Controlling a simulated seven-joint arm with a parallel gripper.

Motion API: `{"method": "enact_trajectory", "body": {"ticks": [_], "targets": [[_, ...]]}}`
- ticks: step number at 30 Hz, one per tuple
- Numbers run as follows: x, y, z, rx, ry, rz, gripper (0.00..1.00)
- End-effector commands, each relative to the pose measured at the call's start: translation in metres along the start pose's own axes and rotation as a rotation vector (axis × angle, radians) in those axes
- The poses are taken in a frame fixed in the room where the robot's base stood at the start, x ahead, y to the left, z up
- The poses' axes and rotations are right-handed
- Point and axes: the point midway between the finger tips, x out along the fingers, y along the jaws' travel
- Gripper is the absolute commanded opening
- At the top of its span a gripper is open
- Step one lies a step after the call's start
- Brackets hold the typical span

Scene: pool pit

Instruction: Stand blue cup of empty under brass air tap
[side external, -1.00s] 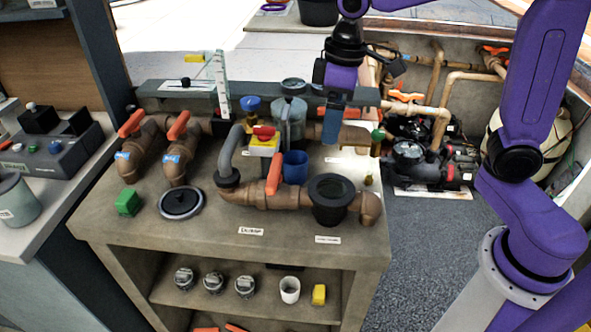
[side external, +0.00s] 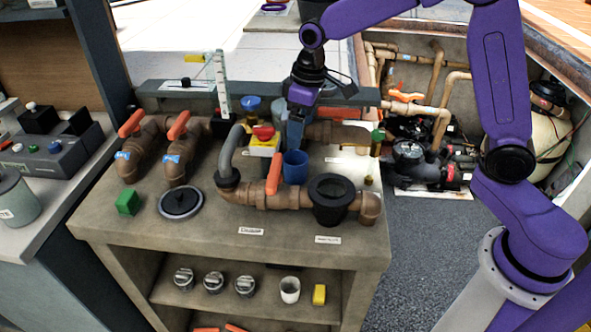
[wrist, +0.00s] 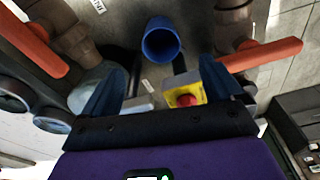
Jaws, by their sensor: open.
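The blue cup (side external: 295,168) stands upright on the bench, behind the front brown pipe and its orange handle. In the wrist view the cup (wrist: 161,42) shows its open mouth and dark inside, with no contents visible. My gripper (side external: 296,138) hangs just above the cup, pointing down. In the wrist view my gripper (wrist: 160,85) has its two blue fingers spread wide, with nothing between them and the cup ahead. A small brass-coloured fitting (side external: 369,181) is at the bench's right edge, below a green part; I take it for the air tap.
A yellow box with a red button (side external: 264,142) stands close left of the cup. A black round strainer pot (side external: 331,196) and orange-handled pipe (side external: 274,176) are in front.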

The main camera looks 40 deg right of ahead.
Motion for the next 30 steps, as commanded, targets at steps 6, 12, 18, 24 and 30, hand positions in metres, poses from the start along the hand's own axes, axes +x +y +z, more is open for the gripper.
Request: {"method": "enact_trajectory", "body": {"ticks": [6, 12, 18, 24, 30], "targets": [[0.028, 0.0, 0.001, 0.0, -0.002, -0.001, 0.94], [0.04, 0.0, 0.001, 0.001, -0.002, 0.0, 0.94], [0.068, -0.002, 0.0, 0.001, -0.003, 0.0, 0.94], [0.083, -0.002, -0.001, 0.001, 0.0, 0.0, 0.94], [0.084, -0.002, -0.001, 0.001, 0.001, 0.001, 0.94]]}}
